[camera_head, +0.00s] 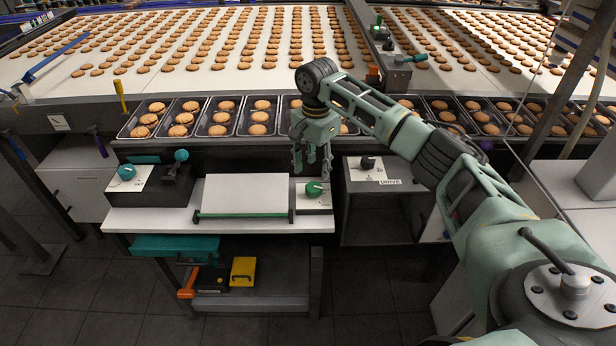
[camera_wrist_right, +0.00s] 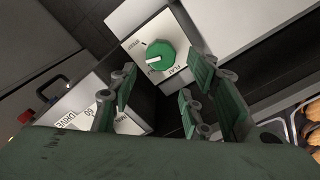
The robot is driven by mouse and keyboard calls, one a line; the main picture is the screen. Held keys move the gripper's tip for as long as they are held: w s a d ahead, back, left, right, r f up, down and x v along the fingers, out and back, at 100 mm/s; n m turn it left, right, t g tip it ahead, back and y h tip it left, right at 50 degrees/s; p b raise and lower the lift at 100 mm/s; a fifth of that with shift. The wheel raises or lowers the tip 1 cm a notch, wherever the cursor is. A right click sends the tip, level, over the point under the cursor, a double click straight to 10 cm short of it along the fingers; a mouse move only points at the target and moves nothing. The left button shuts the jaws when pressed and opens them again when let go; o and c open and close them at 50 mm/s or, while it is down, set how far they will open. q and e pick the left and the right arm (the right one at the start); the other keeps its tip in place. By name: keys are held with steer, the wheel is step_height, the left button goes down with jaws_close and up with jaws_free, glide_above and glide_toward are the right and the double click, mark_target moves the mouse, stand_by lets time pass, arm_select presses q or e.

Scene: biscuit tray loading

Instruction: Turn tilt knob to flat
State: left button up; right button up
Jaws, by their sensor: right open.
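The green tilt knob (camera_head: 314,188) sits on a small white panel at the right end of the white shelf. The right wrist view shows this knob (camera_wrist_right: 158,50) with a white pointer mark, on a plate lettered STEEP and FLAT. The mark lies toward the plate's left edge, not directly at the FLAT lettering. My right gripper (camera_head: 312,168) hangs just above the knob, pointing down. Its fingers are spread on either side of a gap in the right wrist view (camera_wrist_right: 158,88), with nothing between them. My left gripper is out of view.
A teal knob (camera_head: 127,172) and a lever with a teal ball (camera_head: 181,155) stand at the shelf's left. A white tilted board (camera_head: 246,192) is beside the knob panel. A DRIVE box (camera_head: 385,172) stands right. Biscuit trays (camera_head: 219,118) line the conveyor behind.

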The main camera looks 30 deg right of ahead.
mark_target(316, 188)
steer(key=f, duration=0.1)
steer(key=s+f, duration=0.1)
steer(key=f, duration=0.1)
steer(key=shift+s+f, duration=0.1)
steer(key=shift+f, duration=0.2)
step_height(316, 188, down, 2)
steer(key=shift+f, duration=0.15)
steer(key=shift+w+f, duration=0.25)
steer(key=shift+f, duration=0.25)
steer(key=c, duration=0.8)
steer(key=shift+c, duration=1)
arm_select(q)
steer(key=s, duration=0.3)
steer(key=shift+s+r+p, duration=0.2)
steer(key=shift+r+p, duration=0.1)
steer(key=shift+p, duration=0.05)
